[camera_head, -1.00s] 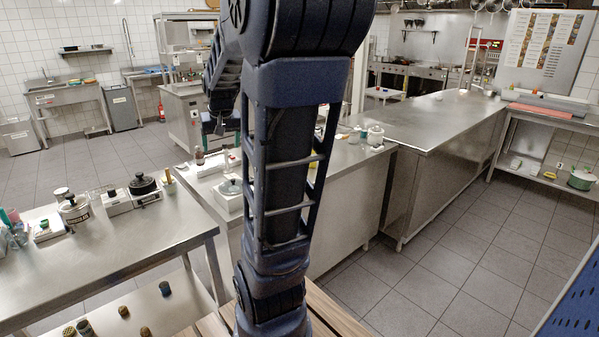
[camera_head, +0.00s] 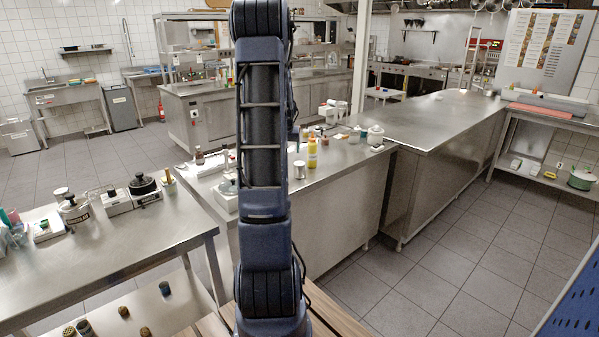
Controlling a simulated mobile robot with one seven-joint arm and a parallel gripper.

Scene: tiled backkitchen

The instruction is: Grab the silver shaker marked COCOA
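A small silver cylinder (camera_head: 300,170) stands upright on the middle steel counter, just right of my arm. It could be the cocoa shaker, but I cannot read any marking on it. My arm rises upright through the middle of the view. My gripper is hidden behind it, so its fingers and anything in them do not show.
A yellow bottle (camera_head: 312,153) stands close behind the small silver cylinder. A glass jar (camera_head: 375,135) is farther right on the middle counter (camera_head: 345,180). A scale with a black-lidded pot (camera_head: 143,186) sits on the left table. The long right counter (camera_head: 440,115) is mostly clear.

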